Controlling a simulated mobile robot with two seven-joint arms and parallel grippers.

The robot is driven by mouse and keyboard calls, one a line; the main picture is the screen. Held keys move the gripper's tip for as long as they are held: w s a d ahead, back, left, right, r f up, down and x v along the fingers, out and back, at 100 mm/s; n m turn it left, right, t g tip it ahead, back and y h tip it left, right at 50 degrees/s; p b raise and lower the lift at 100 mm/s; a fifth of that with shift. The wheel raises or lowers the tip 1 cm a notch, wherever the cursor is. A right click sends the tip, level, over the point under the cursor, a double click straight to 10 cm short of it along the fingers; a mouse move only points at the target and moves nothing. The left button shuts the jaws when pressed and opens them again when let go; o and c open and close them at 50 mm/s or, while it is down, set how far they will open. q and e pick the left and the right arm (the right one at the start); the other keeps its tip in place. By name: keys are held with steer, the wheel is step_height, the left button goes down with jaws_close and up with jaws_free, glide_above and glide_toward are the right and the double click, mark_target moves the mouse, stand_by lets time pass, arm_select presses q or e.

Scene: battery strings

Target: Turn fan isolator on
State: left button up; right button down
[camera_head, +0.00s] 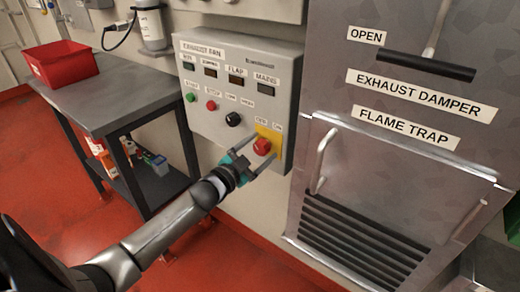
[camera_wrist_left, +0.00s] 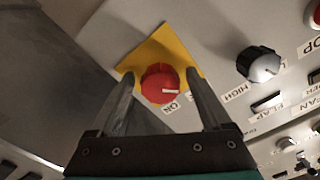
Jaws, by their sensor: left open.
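The fan isolator is a red rotary knob (camera_head: 262,146) on a yellow plate (camera_head: 270,133), at the lower right of the grey exhaust fan panel (camera_head: 225,110). Labels OFF and ON sit above it in the head view. My left gripper (camera_head: 252,152) is open, with its fingers at either side of the knob. In the left wrist view the red knob (camera_wrist_left: 160,83) shows between the two fingertips (camera_wrist_left: 160,80), with a pale pointer mark towards the ON label (camera_wrist_left: 170,107). I cannot tell whether the fingers touch the knob. My right gripper is not in view.
A black selector knob (camera_head: 233,119), a red button (camera_head: 211,105) and a green button (camera_head: 191,97) are on the same panel. A metal exhaust damper cabinet (camera_head: 400,180) with handles stands close on the right. A grey table (camera_head: 120,90) with a red bin (camera_head: 62,65) is at left.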

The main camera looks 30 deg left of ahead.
arm_select(q)
jaws_close()
stand_by(0.5)
